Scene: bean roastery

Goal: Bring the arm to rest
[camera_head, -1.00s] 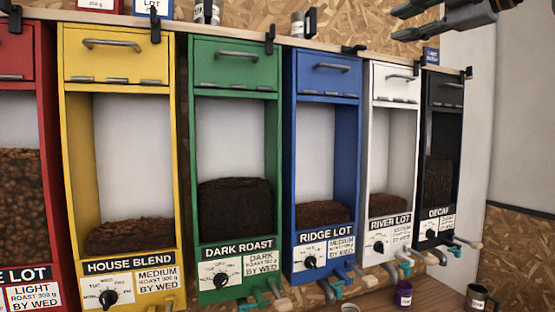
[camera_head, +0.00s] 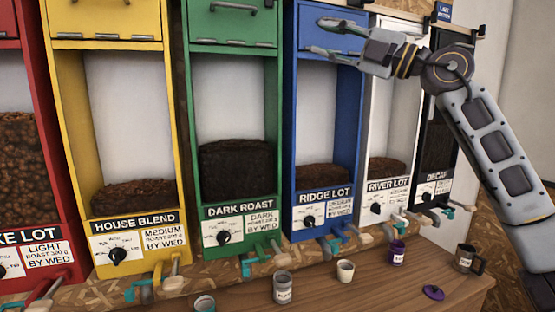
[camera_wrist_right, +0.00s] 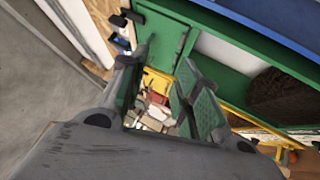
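My right gripper (camera_head: 321,37) is raised in front of the top of the blue Ridge Lot bin (camera_head: 293,120), its fingers pointing left. The two fingers stand apart with nothing between them. My right arm comes in from the right edge and hides parts of the white River Lot bin (camera_head: 375,150) and the black Decaf bin (camera_head: 437,148). In the right wrist view the gripper (camera_wrist_right: 166,62) is also open and empty, with the green bin (camera_wrist_right: 262,67) beyond it. I cannot tell whether a finger touches the blue bin. My left gripper is not in view.
The green Dark Roast bin (camera_head: 186,120), yellow House Blend bin (camera_head: 70,130) and red bin (camera_head: 45,150) stand left. On the wooden counter (camera_head: 385,290) are a grey tin (camera_head: 282,288), white cup (camera_head: 345,270), purple jar (camera_head: 397,253), purple lid (camera_head: 433,292) and dark mug (camera_head: 464,258).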

